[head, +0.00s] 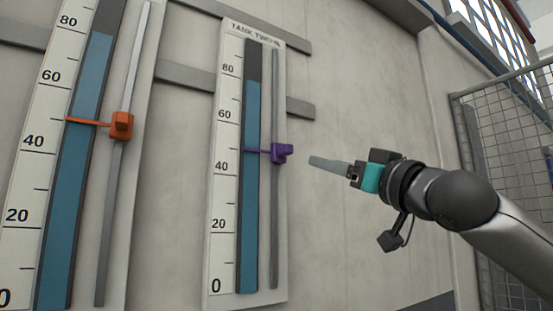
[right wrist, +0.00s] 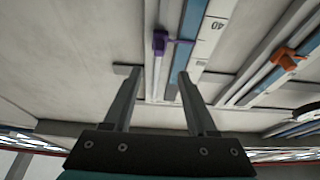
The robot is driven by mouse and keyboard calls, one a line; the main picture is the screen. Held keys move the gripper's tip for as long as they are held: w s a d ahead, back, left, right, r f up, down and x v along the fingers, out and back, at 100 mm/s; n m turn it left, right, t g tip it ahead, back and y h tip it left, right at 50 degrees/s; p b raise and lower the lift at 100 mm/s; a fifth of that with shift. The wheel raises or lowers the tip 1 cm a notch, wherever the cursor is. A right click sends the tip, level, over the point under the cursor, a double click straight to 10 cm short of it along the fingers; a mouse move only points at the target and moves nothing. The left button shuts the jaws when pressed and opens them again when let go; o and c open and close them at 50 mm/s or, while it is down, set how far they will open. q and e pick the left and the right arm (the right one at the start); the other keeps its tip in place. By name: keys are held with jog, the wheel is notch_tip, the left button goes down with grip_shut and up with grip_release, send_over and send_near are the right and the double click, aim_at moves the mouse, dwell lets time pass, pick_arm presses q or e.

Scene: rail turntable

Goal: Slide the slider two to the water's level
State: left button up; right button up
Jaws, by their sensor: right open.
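The tank two gauge (head: 220,140) is a tall white board on the wall with a scale. Its blue water column (head: 251,200) tops out between 60 and 80, nearer 80, with dark grey above. The purple slider two (head: 283,153) sits on a grey rail (head: 275,220), its pointer between 40 and 60, well below the water top. My right gripper (head: 312,161) is to the right of this slider, apart from it and open. In the right wrist view the purple slider (right wrist: 160,42) lies beyond the two spread fingers (right wrist: 155,74), with nothing between them. My left gripper is not visible.
Another gauge (head: 30,150) at the left has an orange slider (head: 121,125) on its own rail. Grey horizontal bars (head: 300,108) run behind the boards. A wire mesh fence (head: 505,130) stands at the right.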

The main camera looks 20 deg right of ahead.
aim_at(290, 150)
jog(key=p+x, duration=0.1)
jog(key=x, duration=0.3)
jog(key=p+x, duration=0.2)
jog(key=x, duration=0.2)
jog(key=p+x, duration=0.1)
jog(key=x, duration=0.4)
jog(key=shift+r+p, duration=0.35)
jog(key=shift+p, duration=0.05)
jog(key=shift+w+r, duration=0.25)
jog(key=shift+w, duration=0.3)
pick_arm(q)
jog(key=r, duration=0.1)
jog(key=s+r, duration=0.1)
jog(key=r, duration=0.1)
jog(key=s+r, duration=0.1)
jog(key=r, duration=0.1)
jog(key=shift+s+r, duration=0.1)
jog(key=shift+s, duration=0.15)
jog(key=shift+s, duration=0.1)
pick_arm(e)
jog(key=shift+c, duration=0.4)
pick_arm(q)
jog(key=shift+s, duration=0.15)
pick_arm(e)
grip_shut()
